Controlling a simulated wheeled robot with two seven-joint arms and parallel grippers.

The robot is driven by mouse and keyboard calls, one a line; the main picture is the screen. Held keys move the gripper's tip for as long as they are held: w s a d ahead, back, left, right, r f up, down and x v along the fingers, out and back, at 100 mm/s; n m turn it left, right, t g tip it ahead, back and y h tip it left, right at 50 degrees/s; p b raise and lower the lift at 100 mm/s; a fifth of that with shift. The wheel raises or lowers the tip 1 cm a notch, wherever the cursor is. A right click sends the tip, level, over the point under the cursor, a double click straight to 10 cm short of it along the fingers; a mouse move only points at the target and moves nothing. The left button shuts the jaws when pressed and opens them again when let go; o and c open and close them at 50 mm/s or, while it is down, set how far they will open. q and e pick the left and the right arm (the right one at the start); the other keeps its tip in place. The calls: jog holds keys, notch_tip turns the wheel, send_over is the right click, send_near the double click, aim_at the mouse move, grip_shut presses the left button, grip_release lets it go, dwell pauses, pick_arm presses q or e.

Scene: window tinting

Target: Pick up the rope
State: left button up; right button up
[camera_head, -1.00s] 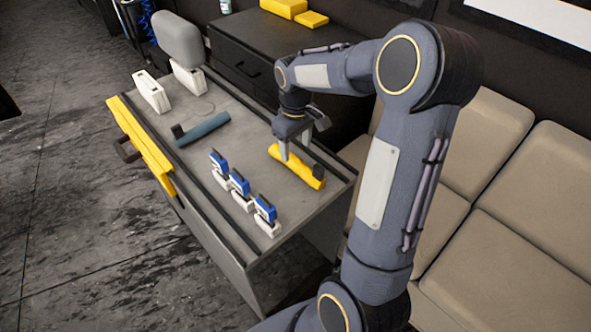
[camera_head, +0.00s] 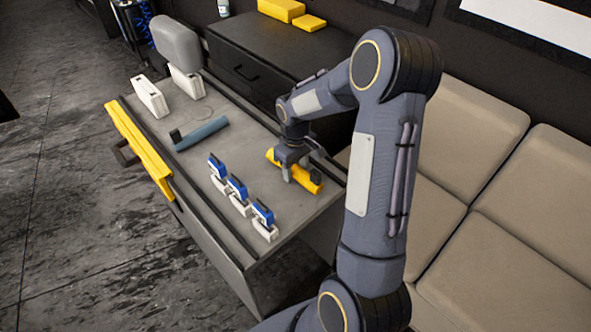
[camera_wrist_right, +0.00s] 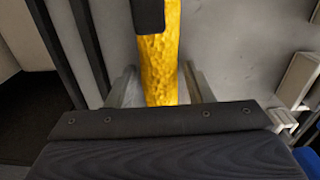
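A long yellow roll-like thing (camera_head: 311,183) with a rough surface lies on the grey worktop (camera_head: 285,210), near its right end. A black piece is on it. Nothing else in view looks clearly like a rope. My right gripper (camera_head: 297,174) is down over the yellow roll. In the right wrist view, the yellow roll (camera_wrist_right: 160,62) runs between the two fingers of my right gripper (camera_wrist_right: 160,86), with gaps on both sides, so the gripper is open. My left gripper is not in view.
Several blue-and-white tools (camera_head: 238,188) stand left of the gripper. A yellow strip (camera_head: 140,145) lines the left edge. A beige sofa (camera_head: 480,215) stands at the right.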

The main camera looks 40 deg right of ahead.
jog(key=c, duration=0.8)
jog(key=shift+o, duration=0.2)
jog(key=shift+r, duration=0.2)
